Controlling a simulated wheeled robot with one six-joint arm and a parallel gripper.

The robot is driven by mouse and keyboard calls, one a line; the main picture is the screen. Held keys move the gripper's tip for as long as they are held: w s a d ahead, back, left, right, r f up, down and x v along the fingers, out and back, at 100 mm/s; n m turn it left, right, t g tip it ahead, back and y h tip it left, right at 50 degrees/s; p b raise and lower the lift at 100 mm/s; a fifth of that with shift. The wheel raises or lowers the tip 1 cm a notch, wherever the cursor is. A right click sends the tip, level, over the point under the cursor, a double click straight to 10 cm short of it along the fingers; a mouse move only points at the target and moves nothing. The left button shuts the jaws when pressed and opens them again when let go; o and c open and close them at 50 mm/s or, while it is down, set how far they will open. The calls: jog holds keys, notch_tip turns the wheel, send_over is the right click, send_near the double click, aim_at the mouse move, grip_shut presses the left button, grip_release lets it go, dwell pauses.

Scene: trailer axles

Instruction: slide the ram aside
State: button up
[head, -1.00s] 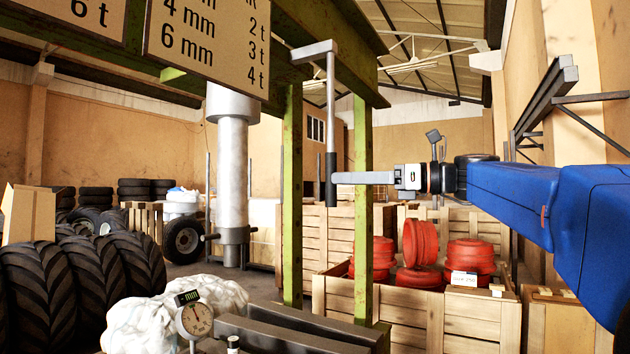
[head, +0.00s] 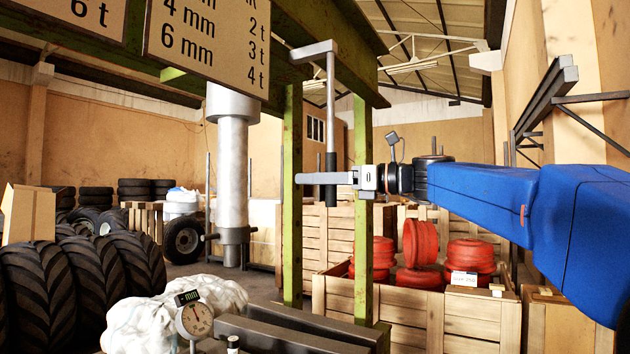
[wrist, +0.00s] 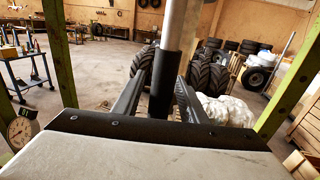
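The ram (head: 232,170) is a thick grey-white cylinder hanging upright below the green press beam (head: 345,60). To its right, a thin grey handle (head: 331,95) hangs from a flat arm on the beam and ends in a black grip, which also shows in the wrist view (wrist: 165,85). My gripper (head: 300,178) reaches in from the right at the grip's height. In the wrist view its two fingers lie on either side of the grip, with what looks like a gap at each side. The near finger partly hides the grip in the head view.
Green posts (head: 292,200) of the press stand close around the handle. A dial gauge (head: 195,318) and steel bars (head: 290,335) are below. A wooden crate (head: 410,310) with red drums stands behind. Large tyres (head: 45,290) are at left.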

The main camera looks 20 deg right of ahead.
jog(key=shift+c, duration=0.6)
grip_shut()
jog(key=w+d, duration=1.7)
jog(key=shift+o, duration=0.6)
grip_release()
jog(key=v, duration=1.7)
jog(key=shift+d, duration=0.25)
jog(key=shift+s, duration=0.15)
